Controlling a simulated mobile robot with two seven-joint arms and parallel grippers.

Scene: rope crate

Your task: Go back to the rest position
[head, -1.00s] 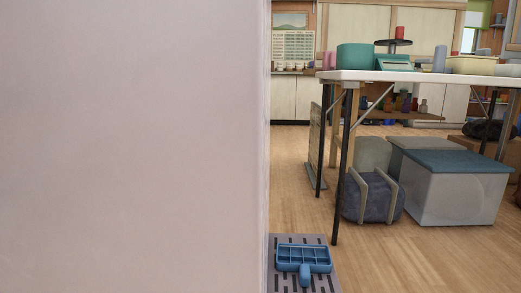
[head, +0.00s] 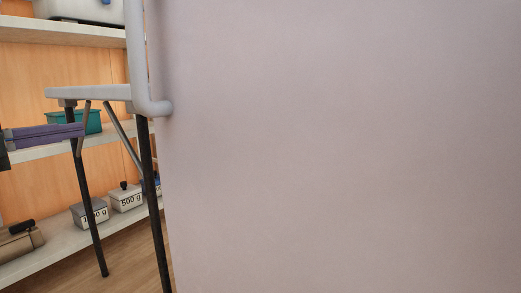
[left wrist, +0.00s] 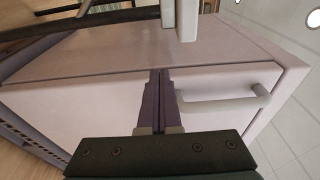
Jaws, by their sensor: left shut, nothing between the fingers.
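My left gripper (head: 78,131) shows at the left edge of the head view, with its purple fingers pointing right. The fingers are closed together with nothing between them. In the left wrist view the shut fingers (left wrist: 161,80) point at a pale pinkish cabinet, close to its grey bar handle (left wrist: 228,102). I cannot tell whether they touch it. My right gripper is not in view.
A large pale panel (head: 340,150) with a grey bar handle (head: 137,60) fills most of the head view. At left stand a dark-legged table (head: 85,92) and shelves (head: 60,35) holding a teal bin (head: 93,122) and labelled weights (head: 127,197).

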